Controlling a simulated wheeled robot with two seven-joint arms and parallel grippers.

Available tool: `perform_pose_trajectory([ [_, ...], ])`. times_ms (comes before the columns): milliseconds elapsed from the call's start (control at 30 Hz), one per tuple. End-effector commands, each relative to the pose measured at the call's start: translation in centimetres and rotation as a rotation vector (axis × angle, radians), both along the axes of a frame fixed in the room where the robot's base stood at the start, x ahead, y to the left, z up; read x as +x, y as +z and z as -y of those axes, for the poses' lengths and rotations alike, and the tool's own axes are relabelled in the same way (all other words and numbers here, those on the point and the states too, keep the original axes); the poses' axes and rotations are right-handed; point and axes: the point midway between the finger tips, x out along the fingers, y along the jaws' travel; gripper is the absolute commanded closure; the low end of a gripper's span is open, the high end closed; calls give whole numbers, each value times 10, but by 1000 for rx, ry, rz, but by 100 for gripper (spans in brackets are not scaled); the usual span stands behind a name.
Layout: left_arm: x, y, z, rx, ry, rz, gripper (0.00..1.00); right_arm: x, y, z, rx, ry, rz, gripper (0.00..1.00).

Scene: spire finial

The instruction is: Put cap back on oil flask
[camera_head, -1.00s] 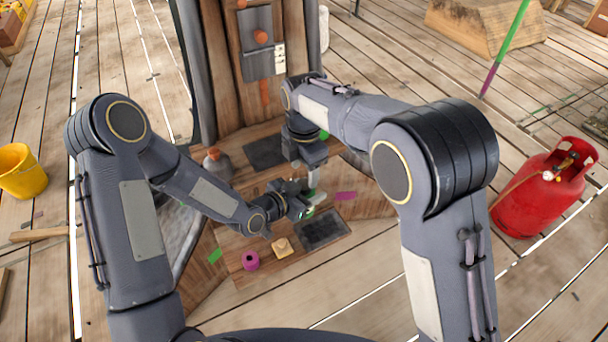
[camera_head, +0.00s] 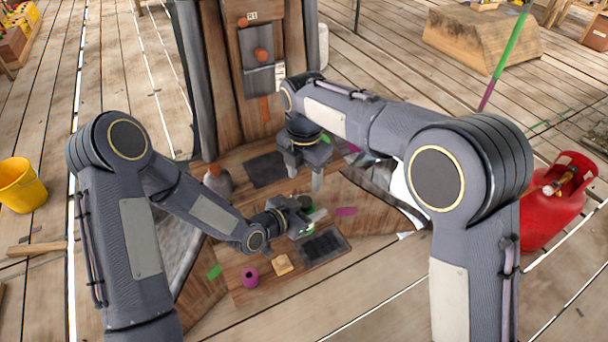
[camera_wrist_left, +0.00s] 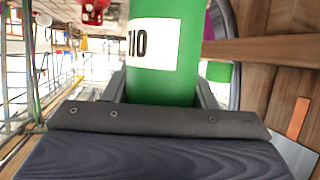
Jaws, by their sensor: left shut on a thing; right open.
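A green cylinder with a white label (camera_wrist_left: 152,45) fills the middle of the left wrist view, upright between the fingers of my left gripper (camera_wrist_left: 162,88); I take it for the oil flask. Its top is out of that view. In the head view my left gripper (camera_head: 303,214) is low over the workbench, shut on it, with only a small pale and green part showing. My right gripper (camera_head: 305,176) is open above and behind it, fingers pointing down, apart from it. I cannot make out a cap for certain.
A grey conical vessel with an orange top (camera_head: 216,179) stands at the bench's back left. A purple spool (camera_head: 250,277) and a tan block (camera_head: 282,265) lie in front, beside a dark tray (camera_head: 322,246). A dark mat (camera_head: 264,170) lies behind. An upright wooden panel (camera_head: 262,85) rises at the back.

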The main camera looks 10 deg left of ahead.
Motion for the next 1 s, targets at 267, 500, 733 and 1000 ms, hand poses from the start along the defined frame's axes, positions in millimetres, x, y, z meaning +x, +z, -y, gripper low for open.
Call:
perform_pose_trajectory([
  [267,0,0,0,-1,0,1,100,-1,-26,0,-4,0,-4,48],
  [500,0,0,0,-1,0,1,100,0,-63,0,-3,-1,-2,48],
  [733,0,0,0,-1,0,1,100,0,-79,0,0,-1,-1,48],
  [1000,0,0,0,-1,0,1,100,0,-80,0,0,-1,0,48],
])
